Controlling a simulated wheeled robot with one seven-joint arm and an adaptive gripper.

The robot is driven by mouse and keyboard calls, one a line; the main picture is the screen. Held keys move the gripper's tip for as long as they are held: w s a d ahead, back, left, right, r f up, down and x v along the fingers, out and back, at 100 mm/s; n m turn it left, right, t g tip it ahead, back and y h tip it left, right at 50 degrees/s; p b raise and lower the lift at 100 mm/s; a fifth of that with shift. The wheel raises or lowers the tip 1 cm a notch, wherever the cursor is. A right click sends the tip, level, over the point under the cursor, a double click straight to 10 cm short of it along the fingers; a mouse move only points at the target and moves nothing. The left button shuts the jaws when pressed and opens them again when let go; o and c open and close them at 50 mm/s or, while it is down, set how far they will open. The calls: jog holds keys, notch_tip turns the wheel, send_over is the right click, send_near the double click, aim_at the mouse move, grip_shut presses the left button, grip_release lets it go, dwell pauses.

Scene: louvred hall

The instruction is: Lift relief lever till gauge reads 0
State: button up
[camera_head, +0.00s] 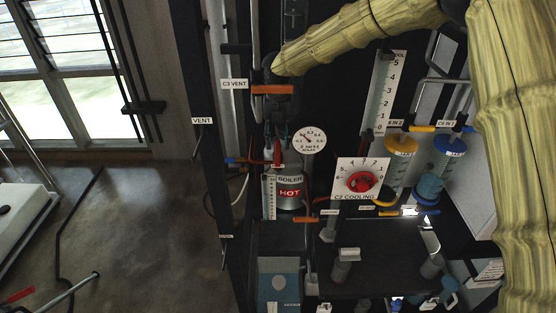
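The boiler (289,203) is a small grey vessel with a red HOT label. A slim red lever (277,151) stands upright on its top; I take it to be the relief lever. The round white gauge (309,140) is just right of the lever. Its needle seems to point up and left, but is too small to read exactly. My arm comes in from the upper right in a yellowish sleeve. My gripper (277,131) seems to hang below the sleeve's end, its dark fingers just above or around the red lever. Contact cannot be made out.
An orange handle (272,89) labelled C3 VENT is above the lever. A C2 COOLING dial (360,180) with a red knob is at right. Yellow-topped (400,146) and blue-topped (449,146) cylinders stand further right. Open floor lies at left, with a hose (62,240) across it.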

aim_at(278, 158)
jog(key=shift+f+b, duration=1.85)
jog(key=shift+f, duration=1.9)
grip_shut()
